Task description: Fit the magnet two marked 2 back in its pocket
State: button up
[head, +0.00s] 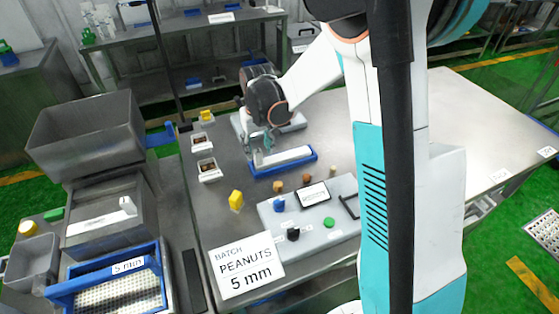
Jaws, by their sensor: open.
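My gripper (261,146) is small and dark in the head view, pointing down over the left end of a blue-rimmed tray (286,168) on the steel table. The tray holds a pale, long insert. My gripper's jaws are open, but the fingertips are too small to tell whether they touch anything. I cannot make out a mark 2 on any piece, so I cannot pick out magnet two or its pocket; the gripper and wrist hide part of the tray's left end.
A grey board (345,232) with knobs, a black handle and a dark-framed label lies nearer. A yellow piece (236,200), two small white bins (209,170) and a peanuts sign (245,266) are at left. A grey hopper (88,132) stands left.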

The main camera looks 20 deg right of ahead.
aim_at(258, 151)
jog(key=f, duration=0.1)
jog(key=f+b, duration=0.1)
jog(key=f, duration=0.1)
jog(key=shift+w+f, duration=0.25)
jog(key=shift+w, duration=0.1)
grip_shut()
jog(key=shift+r, duration=0.15)
